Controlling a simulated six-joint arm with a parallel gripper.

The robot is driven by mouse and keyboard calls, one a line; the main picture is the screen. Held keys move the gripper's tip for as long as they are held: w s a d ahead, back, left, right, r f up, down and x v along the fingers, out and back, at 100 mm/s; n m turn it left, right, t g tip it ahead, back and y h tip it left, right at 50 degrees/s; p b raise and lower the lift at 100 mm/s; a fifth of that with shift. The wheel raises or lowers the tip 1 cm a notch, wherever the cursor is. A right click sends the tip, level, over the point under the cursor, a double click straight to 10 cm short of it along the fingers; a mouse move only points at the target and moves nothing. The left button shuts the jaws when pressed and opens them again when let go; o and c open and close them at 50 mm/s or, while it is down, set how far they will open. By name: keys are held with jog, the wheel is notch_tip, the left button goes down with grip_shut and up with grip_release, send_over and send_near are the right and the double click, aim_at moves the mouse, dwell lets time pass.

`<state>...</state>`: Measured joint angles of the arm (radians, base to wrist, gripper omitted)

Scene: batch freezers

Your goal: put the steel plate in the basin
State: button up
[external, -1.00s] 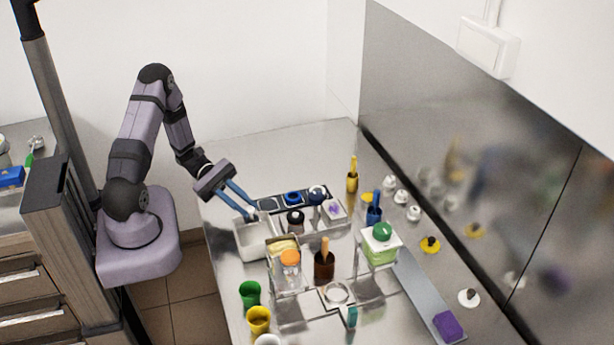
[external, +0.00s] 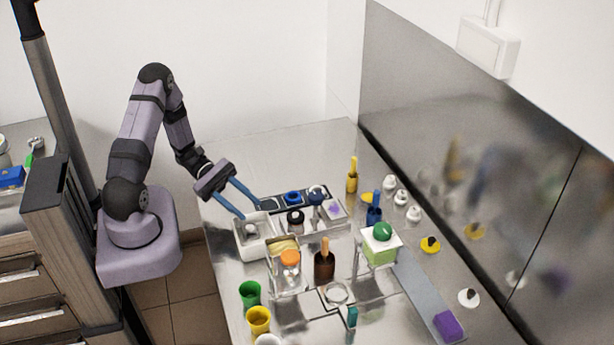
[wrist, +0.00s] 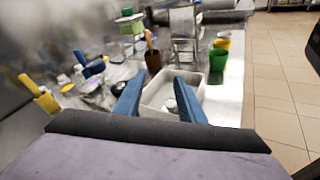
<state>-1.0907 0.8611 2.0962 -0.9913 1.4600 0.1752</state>
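The white rectangular basin (external: 254,251) stands at the near left of the steel counter; it also shows in the wrist view (wrist: 158,92). My gripper (external: 251,212) is above the basin's back edge with its two blue fingers spread and nothing between them. In the wrist view my gripper (wrist: 160,79) has the basin between and beyond its fingertips. A small grey rounded piece (wrist: 170,105) shows low in the basin; it may be the steel plate, but only part of it is visible and I cannot tell for sure.
The counter's back left is clear.

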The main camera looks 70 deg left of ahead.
jog(key=b+v, duration=0.3)
jog(key=v, duration=0.9)
